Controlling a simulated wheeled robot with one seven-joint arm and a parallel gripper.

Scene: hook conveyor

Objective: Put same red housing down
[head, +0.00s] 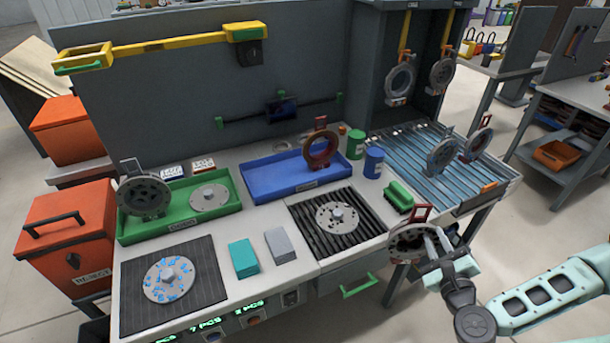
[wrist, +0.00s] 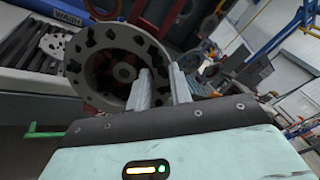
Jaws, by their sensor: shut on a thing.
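The red housing (head: 407,243) is a round ring with a grey, notched face and a red loop on top. My gripper (head: 436,246) is shut on its right side and holds it in the air off the table's front right corner. In the wrist view the housing (wrist: 112,65) stands face-on beside the jaws (wrist: 162,85), with red inside its bore. The fingers hide part of its rim. Another housing with a dark red ring (head: 321,150) stands in the blue tray (head: 262,186).
The green tray (head: 222,219) holds a grey housing and a disc. A ribbed black mat (head: 365,215) carries a flange, and a dark mat (head: 205,300) another. A green brush (head: 399,196) lies near the held housing. A roller conveyor (head: 425,165) has hanging housings. A green drawer handle (head: 358,286) sticks out in front.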

